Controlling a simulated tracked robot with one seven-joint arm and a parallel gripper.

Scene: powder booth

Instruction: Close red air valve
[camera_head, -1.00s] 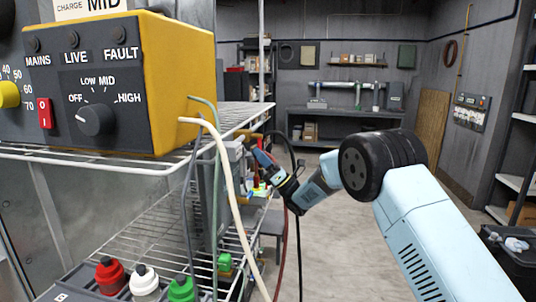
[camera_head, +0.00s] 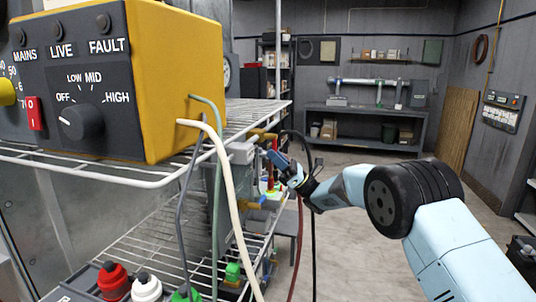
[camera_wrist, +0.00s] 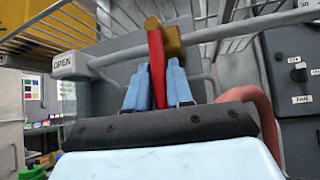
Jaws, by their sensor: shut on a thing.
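The red air valve handle (camera_wrist: 157,62) stands upright in the wrist view, between the two pale blue fingers of my gripper (camera_wrist: 157,88). The fingers are shut on it from both sides. Its top meets a brass valve body (camera_wrist: 172,40) on a grey pipe (camera_wrist: 215,33). In the head view my gripper (camera_head: 277,158) is right of the wire shelf, by the brass fittings, and the handle there is small and partly hidden.
A yellow control box (camera_head: 175,70) sits on the wire shelf (camera_head: 250,115) at left, with cables hanging in front. Red, white and green bottles stand on the lower shelf. An "OPEN" label (camera_wrist: 62,63) is left of the valve.

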